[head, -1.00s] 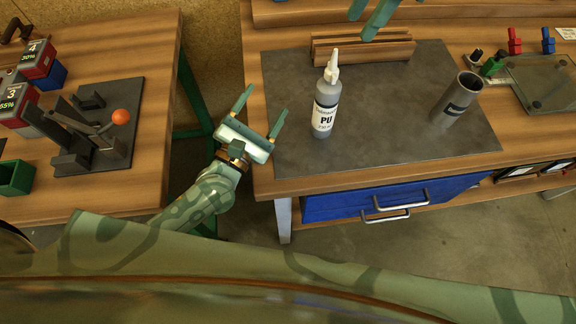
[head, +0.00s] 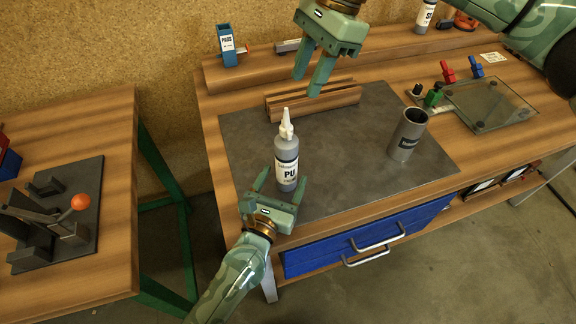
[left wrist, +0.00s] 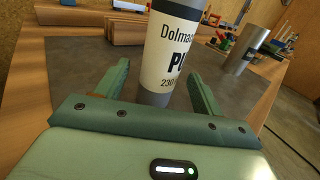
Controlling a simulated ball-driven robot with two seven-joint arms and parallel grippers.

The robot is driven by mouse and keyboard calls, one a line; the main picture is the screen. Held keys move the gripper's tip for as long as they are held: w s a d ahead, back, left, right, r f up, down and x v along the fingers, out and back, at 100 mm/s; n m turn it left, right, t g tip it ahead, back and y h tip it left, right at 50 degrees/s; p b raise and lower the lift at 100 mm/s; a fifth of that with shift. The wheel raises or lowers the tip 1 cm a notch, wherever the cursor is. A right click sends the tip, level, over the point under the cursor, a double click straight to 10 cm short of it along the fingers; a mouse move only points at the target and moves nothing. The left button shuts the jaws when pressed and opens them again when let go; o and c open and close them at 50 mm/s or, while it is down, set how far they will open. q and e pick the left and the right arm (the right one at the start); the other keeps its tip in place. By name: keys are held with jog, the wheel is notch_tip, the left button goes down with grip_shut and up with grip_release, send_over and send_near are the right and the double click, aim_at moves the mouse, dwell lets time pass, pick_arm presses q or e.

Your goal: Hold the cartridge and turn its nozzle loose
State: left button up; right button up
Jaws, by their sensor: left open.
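The grey cartridge (head: 287,172) with a white PU label stands upright on the dark mat (head: 340,130). Its pale nozzle (head: 286,126) points up and is on the cartridge. My left gripper (head: 282,181) is open low at the cartridge, with a finger to either side. In the left wrist view the cartridge (left wrist: 172,50) rises between the spread fingers, with a gap to the left finger; its top is out of frame. My right gripper (head: 306,86) is open and empty, fingers pointing down, above the wooden block behind the cartridge.
A grooved wooden block (head: 330,100) lies behind the cartridge. A grey cup (head: 408,136) stands at the mat's right. A glass plate (head: 490,104) with coloured clamps is farther right. A second table (head: 100,270) with a black fixture stands left, across a gap.

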aim_at(289, 166)
pick_arm(q)
jog(key=shift+x, duration=2.25)
